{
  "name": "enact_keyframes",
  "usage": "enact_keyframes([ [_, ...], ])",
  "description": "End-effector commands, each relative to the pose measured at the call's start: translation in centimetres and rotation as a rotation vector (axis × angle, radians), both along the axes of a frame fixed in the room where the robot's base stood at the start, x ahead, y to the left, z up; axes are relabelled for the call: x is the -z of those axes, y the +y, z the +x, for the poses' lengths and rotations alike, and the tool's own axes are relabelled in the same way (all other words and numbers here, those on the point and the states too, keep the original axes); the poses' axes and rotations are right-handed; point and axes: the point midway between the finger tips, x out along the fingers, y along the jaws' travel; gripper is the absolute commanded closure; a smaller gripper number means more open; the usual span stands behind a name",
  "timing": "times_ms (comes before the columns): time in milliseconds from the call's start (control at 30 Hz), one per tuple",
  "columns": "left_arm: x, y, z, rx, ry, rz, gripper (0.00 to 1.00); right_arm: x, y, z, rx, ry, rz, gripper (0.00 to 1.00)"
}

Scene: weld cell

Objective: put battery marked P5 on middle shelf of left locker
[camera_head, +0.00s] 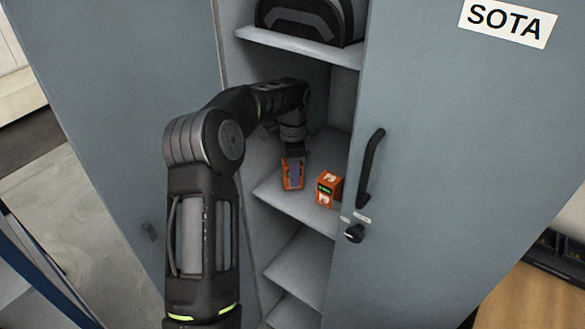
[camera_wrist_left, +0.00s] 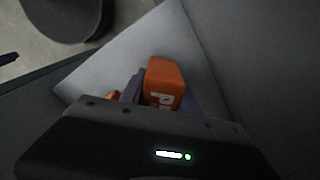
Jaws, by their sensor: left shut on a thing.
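My left gripper (camera_head: 293,158) reaches into the open locker and is shut on an orange battery (camera_head: 292,183). In the left wrist view the held battery (camera_wrist_left: 164,82) sits between the fingers; a white mark starting with P shows, the rest is hidden. It is over the shelf (camera_head: 268,188) below the bag shelf, low and close to its surface; I cannot tell if it touches. A second orange battery (camera_head: 328,189), with a green strip and white mark starting with P, stands on that shelf to the right of the held one. My right gripper is not in view.
A black bag (camera_head: 300,20) fills the upper shelf (camera_head: 300,46). More shelves (camera_head: 300,262) below look empty. The right door (camera_head: 450,150) carries a SOTA sign (camera_head: 507,20) and a black handle (camera_head: 370,168). The left door (camera_head: 120,120) stands beside my arm.

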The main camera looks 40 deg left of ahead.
Motion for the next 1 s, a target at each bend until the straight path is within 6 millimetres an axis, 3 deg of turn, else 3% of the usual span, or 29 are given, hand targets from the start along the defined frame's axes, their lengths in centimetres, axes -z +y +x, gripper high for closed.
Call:
enact_keyframes([
  [333, 0.38, 0.04, 0.03, -0.001, -0.001, 0.001, 1.0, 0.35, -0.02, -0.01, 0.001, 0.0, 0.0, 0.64],
  [367, 0.45, 0.03, 0.01, -0.001, -0.001, 0.001, 0.61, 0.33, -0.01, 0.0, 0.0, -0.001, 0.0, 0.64],
  [600, 0.36, 0.03, 0.01, -0.001, -0.001, 0.001, 0.42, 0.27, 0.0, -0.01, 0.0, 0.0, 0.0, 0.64],
  [1000, -0.29, 0.05, 0.05, -0.001, -0.001, 0.001, 0.4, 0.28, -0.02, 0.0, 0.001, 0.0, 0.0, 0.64],
])
